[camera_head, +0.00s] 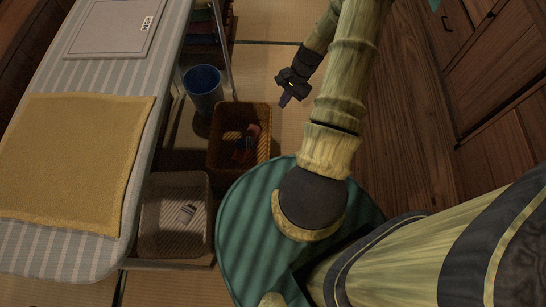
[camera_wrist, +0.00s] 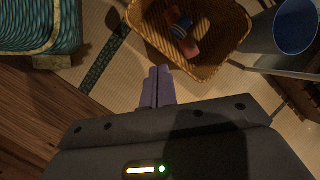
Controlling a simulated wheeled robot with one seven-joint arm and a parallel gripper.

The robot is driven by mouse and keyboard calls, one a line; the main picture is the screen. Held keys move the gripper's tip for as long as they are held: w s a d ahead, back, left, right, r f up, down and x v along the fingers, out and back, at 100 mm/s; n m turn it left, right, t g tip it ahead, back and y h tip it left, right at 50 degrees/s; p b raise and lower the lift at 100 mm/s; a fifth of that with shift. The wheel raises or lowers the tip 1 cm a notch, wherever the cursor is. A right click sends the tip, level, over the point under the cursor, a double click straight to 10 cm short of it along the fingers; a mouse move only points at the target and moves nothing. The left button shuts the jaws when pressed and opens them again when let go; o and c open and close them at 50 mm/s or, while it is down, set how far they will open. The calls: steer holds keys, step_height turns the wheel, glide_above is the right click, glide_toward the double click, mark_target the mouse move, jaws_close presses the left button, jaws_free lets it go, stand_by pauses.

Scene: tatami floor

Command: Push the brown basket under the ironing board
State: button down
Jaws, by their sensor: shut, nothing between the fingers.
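The brown basket (camera_head: 226,116) is a woven, open-topped basket with red and blue items in it. It sits on the floor beside the right edge of the striped ironing board (camera_head: 45,262), mostly outside the board's outline in the head view. My gripper (camera_head: 284,101) is low, to the right of the basket's far right corner. In the wrist view its two purple fingers (camera_wrist: 158,88) are together and empty, just short of the basket's near wall (camera_wrist: 160,50). I cannot tell whether they touch it.
A blue bin (camera_head: 203,82) stands left of the brown basket, near a board leg. A paler basket (camera_head: 160,240) with a small item sits nearer, by the board's edge. A yellow cloth (camera_head: 75,160) lies on the board. Wooden cabinets (camera_head: 500,75) line the right side.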

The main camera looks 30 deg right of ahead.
steer(key=s+d+f+m+t+y+b, duration=0.1)
steer(key=f+m+b, duration=0.4)
steer(key=f, duration=1.1)
steer(key=s+d+f+m+t+y+b, duration=0.1)
steer(key=s+d+f+m+t+b, duration=0.2)
steer(key=f+b, duration=0.7)
step_height(320, 180, down, 7)
steer(key=shift+s+d+f+m+t+y, duration=0.15)
steer(key=shift+d+m+t+y, duration=0.2)
steer(key=shift+d+m, duration=0.6)
steer(key=shift+a, duration=0.15)
steer(key=b+x, duration=0.5)
steer(key=x, duration=0.5)
steer(key=shift+s+f+b, duration=0.1)
steer(key=shift+f+b, duration=0.05)
steer(key=shift+b, duration=0.2)
steer(key=shift+w+a+b, duration=0.35)
steer(key=shift+a, duration=0.25)
steer(key=shift+w+a+b, duration=0.3)
steer(key=shift+w+a, duration=0.05)
steer(key=shift+a, duration=0.2)
steer(key=shift+w+a+r, duration=0.3)
steer(key=shift+a, duration=0.25)
